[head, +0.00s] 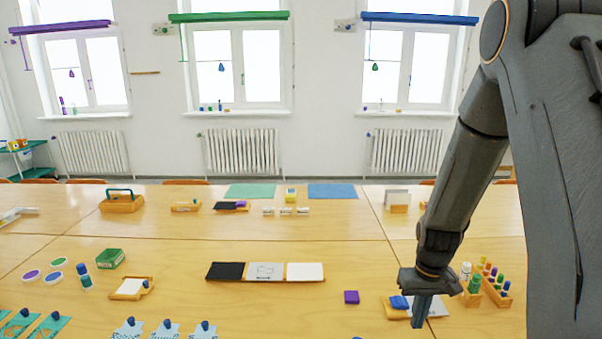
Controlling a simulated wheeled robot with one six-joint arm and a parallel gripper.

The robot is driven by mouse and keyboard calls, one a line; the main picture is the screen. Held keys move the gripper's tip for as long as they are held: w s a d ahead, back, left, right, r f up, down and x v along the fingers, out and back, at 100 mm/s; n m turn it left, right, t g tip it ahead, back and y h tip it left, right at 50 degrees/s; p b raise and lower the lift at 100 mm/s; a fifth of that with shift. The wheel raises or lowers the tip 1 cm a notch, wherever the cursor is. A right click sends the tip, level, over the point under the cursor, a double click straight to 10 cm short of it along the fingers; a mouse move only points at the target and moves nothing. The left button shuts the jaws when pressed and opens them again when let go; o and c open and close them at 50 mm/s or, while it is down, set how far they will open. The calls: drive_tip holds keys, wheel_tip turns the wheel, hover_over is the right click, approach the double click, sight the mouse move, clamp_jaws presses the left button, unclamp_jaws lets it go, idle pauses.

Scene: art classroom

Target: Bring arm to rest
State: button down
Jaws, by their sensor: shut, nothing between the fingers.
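My gripper (421,312) hangs from my arm at the right of the head view, pointing down over the wooden table (200,270). Its fingers are together. They show in front of a wooden tray (393,309) that has a blue item (400,302) on it. I cannot tell how far the fingertips are above the tray or whether they touch it. My arm reaches down from the upper right corner and hides part of the table and the right window.
A wooden rack with colored pegs (497,285) and small bottles (473,284) stand close to the right of my gripper. A black, grey and white panel row (265,271) lies mid-table. Bare wood shows around it.

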drive_tip(key=s+a+r+t+b, duration=0.1)
drive_tip(key=s+a+r+b, duration=0.1)
drive_tip(key=s+a+r, duration=0.8)
drive_tip(key=s+r, duration=0.1)
drive_tip(key=s, duration=0.1)
drive_tip(key=shift+s+r, duration=0.3)
drive_tip(key=shift+r, duration=0.05)
